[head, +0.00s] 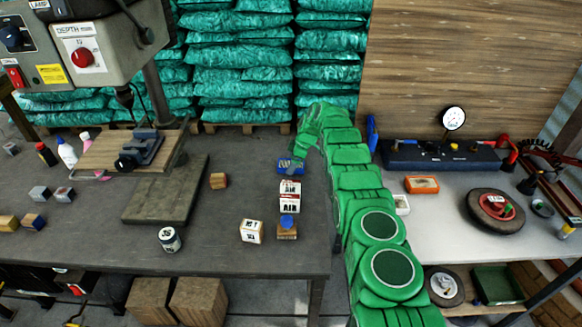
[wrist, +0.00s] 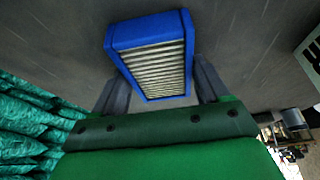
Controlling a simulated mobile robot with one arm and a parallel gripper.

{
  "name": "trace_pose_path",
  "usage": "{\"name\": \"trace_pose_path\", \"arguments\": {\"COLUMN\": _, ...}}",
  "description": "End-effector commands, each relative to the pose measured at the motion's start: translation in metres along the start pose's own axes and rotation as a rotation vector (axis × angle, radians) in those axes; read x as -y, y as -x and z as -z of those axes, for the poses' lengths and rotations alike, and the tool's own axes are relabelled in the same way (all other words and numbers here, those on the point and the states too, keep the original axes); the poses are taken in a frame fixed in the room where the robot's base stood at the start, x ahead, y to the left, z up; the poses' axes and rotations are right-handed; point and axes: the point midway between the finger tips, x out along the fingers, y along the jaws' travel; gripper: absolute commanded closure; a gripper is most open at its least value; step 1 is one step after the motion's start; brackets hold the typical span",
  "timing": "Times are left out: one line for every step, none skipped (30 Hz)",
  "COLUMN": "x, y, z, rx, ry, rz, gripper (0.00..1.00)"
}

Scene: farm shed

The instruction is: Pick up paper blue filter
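The blue paper filter (head: 285,163), a blue frame with pale pleats, is on the dark workbench (head: 205,240), behind the red and white "AIR" box. In the wrist view the filter (wrist: 152,58) is large, tilted, with its pleated face towards the camera. My gripper (wrist: 162,85) has its two grey fingers apart, one on each side of the filter. A gap shows at the left finger; the right finger looks close to or touching the frame. In the head view my green arm reaches down to the filter and partly hides my gripper (head: 291,170).
The "AIR" box (head: 289,197) and a wooden block with a blue top (head: 287,229) stand in front of the filter. A white box (head: 251,231) and small wooden block (head: 218,181) are to the left. A light table (head: 450,210) is at right.

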Motion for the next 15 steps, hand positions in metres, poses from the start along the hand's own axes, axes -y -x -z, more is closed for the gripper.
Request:
{"name": "trace_pose_path", "arguments": {"x": -0.0001, "y": 0.0001, "z": 0.0000, "rx": 0.000, "ry": 0.000, "rz": 0.000, "gripper": 0.34}}
{"name": "trace_pose_path", "arguments": {"x": 0.0000, "y": 0.0001, "z": 0.0000, "rx": 0.000, "ry": 0.000, "rz": 0.000, "gripper": 0.38}}
{"name": "trace_pose_path", "arguments": {"x": 0.0000, "y": 0.0001, "z": -0.0001, "rx": 0.000, "ry": 0.000, "rz": 0.000, "gripper": 0.44}}
{"name": "trace_pose_path", "arguments": {"x": 0.0000, "y": 0.0001, "z": -0.0001, "rx": 0.000, "ry": 0.000, "rz": 0.000, "gripper": 0.49}}
{"name": "trace_pose_path", "arguments": {"x": 0.0000, "y": 0.0001, "z": -0.0001, "rx": 0.000, "ry": 0.000, "rz": 0.000, "gripper": 0.54}}
{"name": "trace_pose_path", "arguments": {"x": 0.0000, "y": 0.0002, "z": 0.0001, "rx": 0.000, "ry": 0.000, "rz": 0.000, "gripper": 0.57}}
{"name": "trace_pose_path", "arguments": {"x": 0.0000, "y": 0.0002, "z": 0.0001, "rx": 0.000, "ry": 0.000, "rz": 0.000, "gripper": 0.57}}
{"name": "trace_pose_path", "arguments": {"x": 0.0000, "y": 0.0002, "z": 0.0000, "rx": 0.000, "ry": 0.000, "rz": 0.000, "gripper": 0.57}}
{"name": "trace_pose_path", "arguments": {"x": 0.0000, "y": 0.0002, "z": 0.0000, "rx": 0.000, "ry": 0.000, "rz": 0.000, "gripper": 0.57}}
{"name": "trace_pose_path", "arguments": {"x": -0.0001, "y": 0.0002, "z": 0.0000, "rx": 0.000, "ry": 0.000, "rz": 0.000, "gripper": 0.57}}
{"name": "trace_pose_path", "arguments": {"x": 0.0000, "y": 0.0002, "z": 0.0000, "rx": 0.000, "ry": 0.000, "rz": 0.000, "gripper": 0.57}}
{"name": "trace_pose_path", "arguments": {"x": 0.0000, "y": 0.0004, "z": 0.0001, "rx": 0.000, "ry": 0.000, "rz": 0.000, "gripper": 0.57}}
{"name": "trace_pose_path", "arguments": {"x": -0.0001, "y": 0.0008, "z": 0.0002, "rx": 0.000, "ry": 0.000, "rz": 0.000, "gripper": 0.57}}
{"name": "trace_pose_path", "arguments": {"x": -0.0002, "y": 0.0015, "z": 0.0005, "rx": 0.000, "ry": 0.000, "rz": -0.001, "gripper": 0.57}}
{"name": "trace_pose_path", "arguments": {"x": -0.0003, "y": 0.0029, "z": 0.0010, "rx": 0.000, "ry": 0.000, "rz": -0.001, "gripper": 0.57}}
